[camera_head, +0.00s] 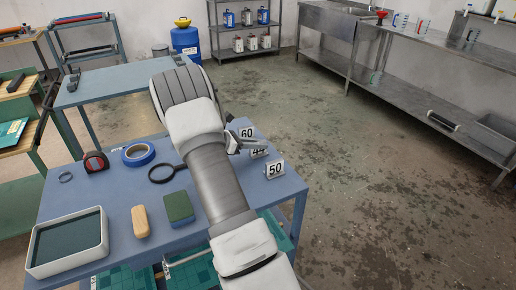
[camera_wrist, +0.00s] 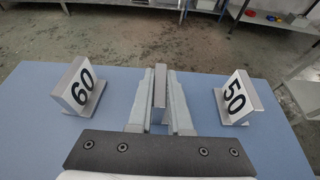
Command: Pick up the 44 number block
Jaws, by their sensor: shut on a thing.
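The 44 number block (camera_head: 259,153) is at the right part of the blue table, between the 60 block (camera_head: 246,132) and the 50 block (camera_head: 275,170). Its number is partly covered by my gripper (camera_head: 238,143) in the head view. In the wrist view, my gripper (camera_wrist: 160,92) is shut on the 44 block (camera_wrist: 160,80), which shows edge-on between the two fingers. The 60 block (camera_wrist: 80,88) stands apart to the left of the fingers, and the 50 block (camera_wrist: 236,98) stands apart to the right. I cannot tell whether the 44 block touches the table.
The floor right of the table is clear.

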